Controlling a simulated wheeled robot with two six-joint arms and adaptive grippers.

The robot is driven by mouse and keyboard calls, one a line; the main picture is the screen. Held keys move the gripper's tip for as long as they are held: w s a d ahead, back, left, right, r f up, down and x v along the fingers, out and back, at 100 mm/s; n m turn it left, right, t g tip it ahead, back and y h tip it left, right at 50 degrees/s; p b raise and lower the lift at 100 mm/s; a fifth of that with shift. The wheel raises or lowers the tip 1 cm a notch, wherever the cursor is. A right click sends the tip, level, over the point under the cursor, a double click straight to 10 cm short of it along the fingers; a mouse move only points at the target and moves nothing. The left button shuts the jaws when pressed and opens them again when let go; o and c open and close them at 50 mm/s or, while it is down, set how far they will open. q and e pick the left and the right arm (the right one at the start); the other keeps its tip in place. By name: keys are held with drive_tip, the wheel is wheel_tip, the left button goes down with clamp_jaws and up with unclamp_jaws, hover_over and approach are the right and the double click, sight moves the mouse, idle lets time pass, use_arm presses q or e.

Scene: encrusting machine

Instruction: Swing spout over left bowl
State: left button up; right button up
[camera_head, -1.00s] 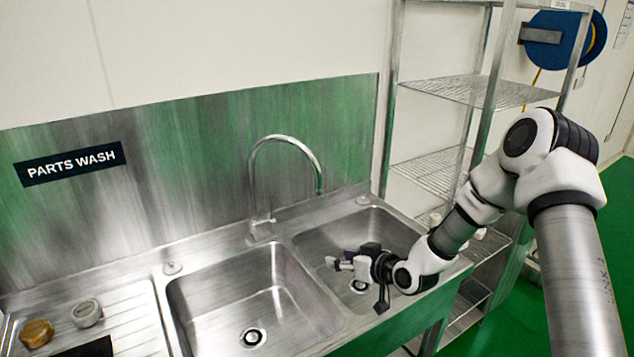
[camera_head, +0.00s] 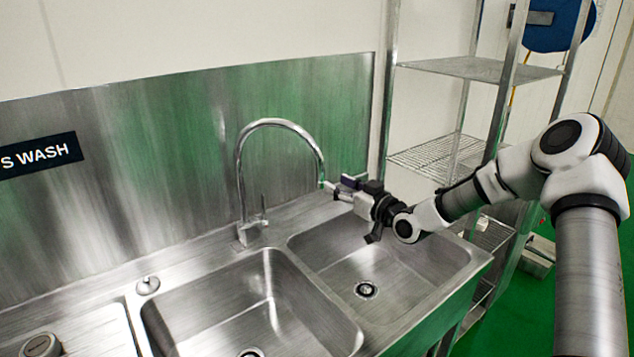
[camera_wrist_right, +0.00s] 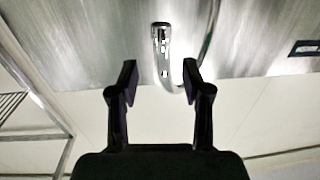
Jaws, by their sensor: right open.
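The chrome gooseneck spout (camera_head: 278,123) rises behind the sinks, arches to the right, and its tip points down on the right bowl's side. The left bowl (camera_head: 250,305) and the right bowl (camera_head: 375,265) are empty steel basins with drains. My right gripper (camera_head: 333,189) is open, with its fingers right beside the spout's tip. In the right wrist view the spout (camera_wrist_right: 162,62) shows beyond and between the spread fingers of the gripper (camera_wrist_right: 160,80); I cannot tell whether they touch it. My left gripper is not in view.
A small lever (camera_head: 264,208) stands at the spout's base. A steel backsplash (camera_head: 150,170) with a parts wash sign (camera_head: 38,155) closes off the back. A wire shelf rack (camera_head: 440,155) stands to the right. A round grey knob (camera_head: 40,345) lies at the lower left.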

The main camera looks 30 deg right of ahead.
sight(324, 178)
drive_tip(key=w, duration=0.3)
drive_tip(key=w+a+p, duration=0.1)
drive_tip(key=w, duration=0.2)
drive_tip(key=shift+w+a, duration=0.2)
drive_tip(key=shift+w, duration=0.3)
drive_tip(key=shift+c, duration=0.4)
clamp_jaws()
